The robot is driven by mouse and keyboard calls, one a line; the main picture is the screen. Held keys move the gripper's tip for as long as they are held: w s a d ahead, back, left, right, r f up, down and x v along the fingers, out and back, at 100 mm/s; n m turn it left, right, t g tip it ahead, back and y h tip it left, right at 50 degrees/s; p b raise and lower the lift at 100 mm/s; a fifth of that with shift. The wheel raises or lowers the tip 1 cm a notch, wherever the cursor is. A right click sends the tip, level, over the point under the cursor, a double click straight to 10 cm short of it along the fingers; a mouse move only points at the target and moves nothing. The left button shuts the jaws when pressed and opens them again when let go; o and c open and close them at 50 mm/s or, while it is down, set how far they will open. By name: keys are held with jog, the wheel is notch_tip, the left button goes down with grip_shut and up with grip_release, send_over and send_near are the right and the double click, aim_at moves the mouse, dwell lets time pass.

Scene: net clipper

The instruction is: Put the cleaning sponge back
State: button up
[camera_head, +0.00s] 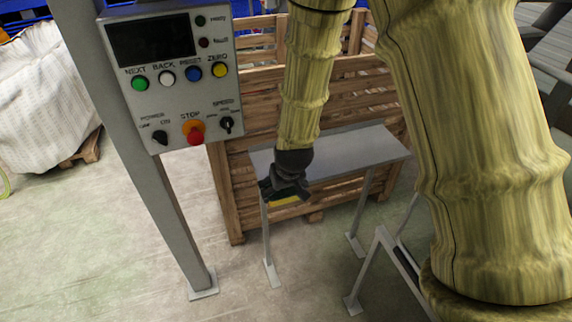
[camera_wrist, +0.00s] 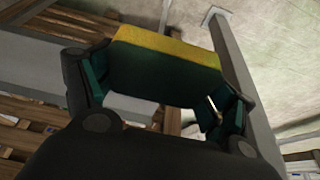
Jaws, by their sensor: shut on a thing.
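The cleaning sponge (camera_wrist: 165,50) has a yellow layer and a dark green layer. In the wrist view it sits between the two fingers of my gripper (camera_wrist: 160,95), which is shut on it. In the head view, my gripper (camera_head: 284,190) is at the left end of the narrow grey table (camera_head: 345,155), near its front left corner. A yellow strip of the sponge (camera_head: 286,200) shows under the fingers there. The rest of the sponge is hidden by my gripper. I cannot tell whether the sponge touches the table.
A control panel (camera_head: 170,80) with buttons and a red stop knob stands on a grey post (camera_head: 165,210) at left. A wooden slatted crate (camera_head: 232,190) is behind the table. A white wrapped load (camera_head: 40,100) stands far left. The floor in front is clear.

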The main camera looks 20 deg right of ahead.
jog(key=w+d+p, duration=0.1)
jog(key=w+d, duration=0.1)
jog(key=w, duration=0.3)
jog(key=w+d+f+p, duration=0.1)
jog(key=w, duration=0.3)
jog(key=w+d+p, duration=0.2)
jog(key=w, duration=0.3)
jog(key=shift+w+d+f, duration=0.3)
jog(key=shift+w+d, duration=0.05)
jog(key=shift+f+p, duration=0.85)
jog(key=shift+f, duration=0.9)
jog(key=o, duration=0.7)
jog(key=shift+f, duration=0.1)
jog(key=shift+s+r, duration=0.1)
jog(key=shift+r, duration=0.5)
jog(key=b+v, duration=0.2)
jog(key=v, duration=0.9)
jog(key=shift+b, duration=0.3)
